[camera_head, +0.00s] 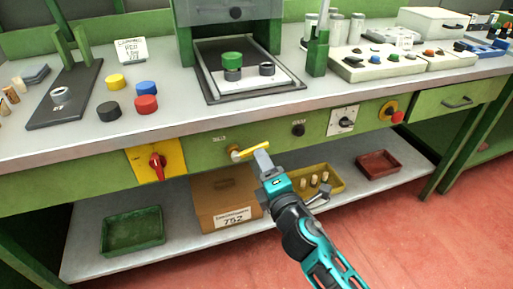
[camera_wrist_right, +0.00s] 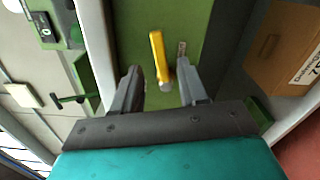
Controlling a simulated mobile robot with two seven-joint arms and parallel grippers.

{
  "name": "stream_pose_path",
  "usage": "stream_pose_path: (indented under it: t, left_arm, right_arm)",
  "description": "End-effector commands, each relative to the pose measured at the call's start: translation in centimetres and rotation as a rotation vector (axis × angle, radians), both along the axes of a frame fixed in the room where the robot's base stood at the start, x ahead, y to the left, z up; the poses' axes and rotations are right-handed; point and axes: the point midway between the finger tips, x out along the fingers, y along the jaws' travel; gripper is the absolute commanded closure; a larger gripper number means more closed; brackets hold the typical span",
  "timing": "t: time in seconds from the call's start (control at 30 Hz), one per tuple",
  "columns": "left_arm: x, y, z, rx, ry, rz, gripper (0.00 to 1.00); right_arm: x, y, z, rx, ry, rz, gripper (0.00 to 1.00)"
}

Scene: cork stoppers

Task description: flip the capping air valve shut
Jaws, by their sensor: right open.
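The air valve has a yellow lever (camera_head: 252,151) on the green front panel of the bench, and it lies nearly level, tilted slightly up to the right. My right gripper (camera_head: 263,160) is just in front of the lever's right end, partly in front of the panel. In the right wrist view the yellow lever (camera_wrist_right: 158,55) shows between the two fingers of my open right gripper (camera_wrist_right: 158,76), with a gap on each side. I cannot tell how deep the lever sits between the fingers. My left gripper is not in view.
A yellow plate with a red rotary switch (camera_head: 157,162) is left on the panel. A black knob (camera_head: 298,129), a grey rotary switch (camera_head: 345,121) and a red stop button (camera_head: 397,117) are to the right. Below, a shelf holds a cardboard box (camera_head: 215,190) and a yellow tray (camera_head: 331,187).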

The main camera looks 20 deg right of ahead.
Motion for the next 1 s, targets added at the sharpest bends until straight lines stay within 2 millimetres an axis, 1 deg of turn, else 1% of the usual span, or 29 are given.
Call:
stream_pose_path:
  t: [0.03,0.2,0.4,0.53,0.8,1.0]
  left_arm:
    - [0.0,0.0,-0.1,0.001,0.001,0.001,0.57]
    - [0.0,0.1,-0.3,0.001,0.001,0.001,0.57]
    - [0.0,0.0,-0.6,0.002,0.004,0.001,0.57]
    - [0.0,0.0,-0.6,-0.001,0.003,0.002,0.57]
    - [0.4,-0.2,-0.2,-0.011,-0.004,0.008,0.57]
    - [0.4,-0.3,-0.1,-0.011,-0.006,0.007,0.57]
  right_arm:
    - [1.1,0.0,0.1,-0.002,-0.003,0.001,0.57]
    - [3.8,0.1,0.0,-0.001,-0.002,0.0,0.57]
    - [5.7,0.2,-0.1,0.0,0.0,0.0,0.57]
    - [6.2,0.2,0.0,0.001,0.001,0.0,0.57]
    - [6.3,0.2,0.0,0.001,0.001,0.0,0.57]
    - [6.3,0.2,0.0,0.002,0.001,0.0,0.77]
